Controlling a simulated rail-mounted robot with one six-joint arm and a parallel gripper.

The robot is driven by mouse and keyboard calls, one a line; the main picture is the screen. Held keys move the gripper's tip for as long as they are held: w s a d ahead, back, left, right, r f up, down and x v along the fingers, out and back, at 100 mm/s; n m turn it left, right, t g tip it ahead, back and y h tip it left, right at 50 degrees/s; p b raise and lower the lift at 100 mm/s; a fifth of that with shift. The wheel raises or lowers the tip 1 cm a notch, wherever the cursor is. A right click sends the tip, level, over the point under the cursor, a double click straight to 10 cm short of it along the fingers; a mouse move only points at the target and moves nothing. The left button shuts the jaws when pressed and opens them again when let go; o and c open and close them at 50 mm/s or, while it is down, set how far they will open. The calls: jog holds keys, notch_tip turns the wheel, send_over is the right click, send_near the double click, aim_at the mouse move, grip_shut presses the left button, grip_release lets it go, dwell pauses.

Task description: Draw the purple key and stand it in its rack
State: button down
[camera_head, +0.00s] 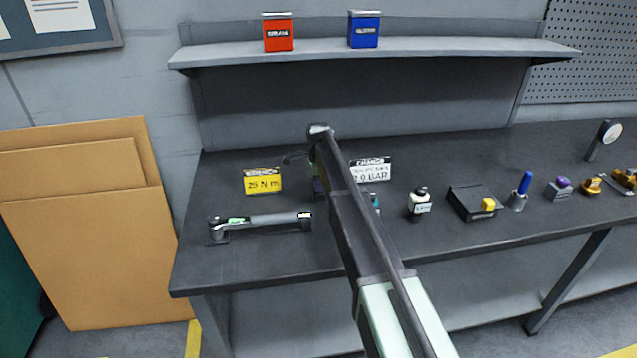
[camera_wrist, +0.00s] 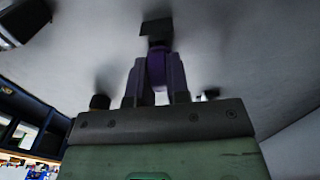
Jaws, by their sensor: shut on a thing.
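My gripper (camera_wrist: 157,74) is shut on the purple key (camera_wrist: 156,68), whose purple body shows between the two fingers in the wrist view. A dark block-shaped end (camera_wrist: 156,28) shows beyond the fingertips. I cannot tell which thing is the key's rack, or whether the key touches anything.
A shelf (camera_head: 400,48) hangs behind.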

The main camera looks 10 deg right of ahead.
jog(key=shift+f, duration=0.3)
jog(key=c, duration=1)
grip_release()
notch_tip(320, 180, up, 11)
jog(key=p, duration=1)
jog(key=shift+r+p, duration=0.1)
jog(key=shift+p, duration=0.3)
